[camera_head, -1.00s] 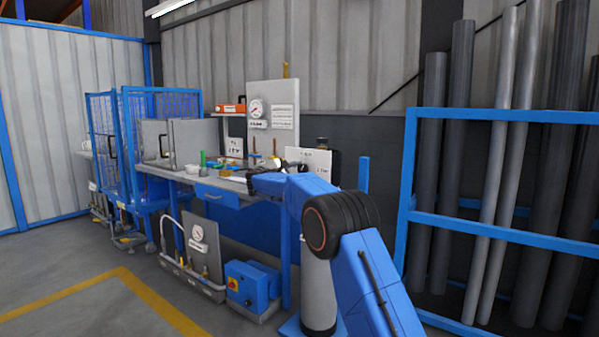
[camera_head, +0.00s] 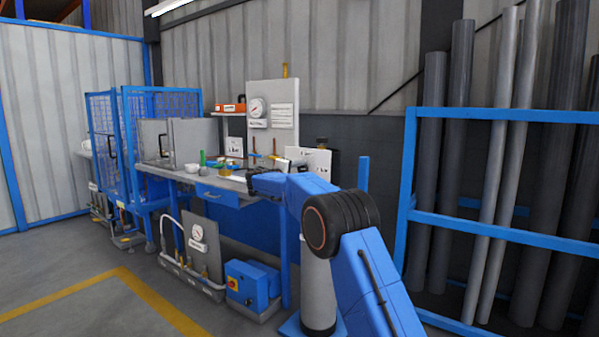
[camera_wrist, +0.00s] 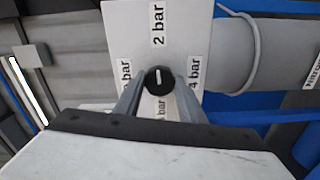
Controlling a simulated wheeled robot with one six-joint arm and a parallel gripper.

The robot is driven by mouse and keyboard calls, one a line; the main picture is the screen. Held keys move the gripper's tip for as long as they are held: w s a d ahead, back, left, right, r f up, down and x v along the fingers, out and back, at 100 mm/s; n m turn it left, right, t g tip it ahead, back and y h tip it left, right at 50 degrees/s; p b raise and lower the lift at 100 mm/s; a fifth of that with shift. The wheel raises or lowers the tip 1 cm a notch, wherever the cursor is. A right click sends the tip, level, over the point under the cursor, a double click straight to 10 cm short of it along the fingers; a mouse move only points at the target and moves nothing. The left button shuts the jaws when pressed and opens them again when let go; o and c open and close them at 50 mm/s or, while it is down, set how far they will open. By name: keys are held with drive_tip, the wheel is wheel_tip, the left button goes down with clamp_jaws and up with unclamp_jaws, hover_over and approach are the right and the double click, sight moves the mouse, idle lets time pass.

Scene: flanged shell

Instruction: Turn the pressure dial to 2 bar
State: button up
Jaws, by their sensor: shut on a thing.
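In the wrist view the pressure dial is a small black round knob (camera_wrist: 158,84) with a white pointer line, on a white plate (camera_wrist: 122,35) with bar labels around it. The "2 bar" label (camera_wrist: 158,24) is at the top of the picture, and "4 bar" (camera_wrist: 195,72) is at the right. The pointer line lies roughly upright in the picture, along the direction of "2 bar". My gripper (camera_wrist: 159,82) is shut on the knob, one finger at each side. The left and lower labels are partly hidden by the fingers. In the head view the knob is too small or hidden to make out.
The bench (camera_head: 222,182) has several small items on top. A round gauge (camera_head: 257,108) is mounted on an upright panel at its back. A grey cylinder (camera_wrist: 240,55) stands beside the plate. A blue rack (camera_head: 505,240) with pipes is at the right.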

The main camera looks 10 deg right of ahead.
drive_tip(key=shift+f+m, duration=0.15)
drive_tip(key=shift+m, duration=0.35)
drive_tip(key=o, duration=1)
drive_tip(key=shift+o, duration=0.2)
drive_tip(key=shift+s+a, duration=0.1)
drive_tip(key=v, duration=1.7)
drive_tip(key=shift+a, duration=0.1)
drive_tip(key=shift+s, duration=0.1)
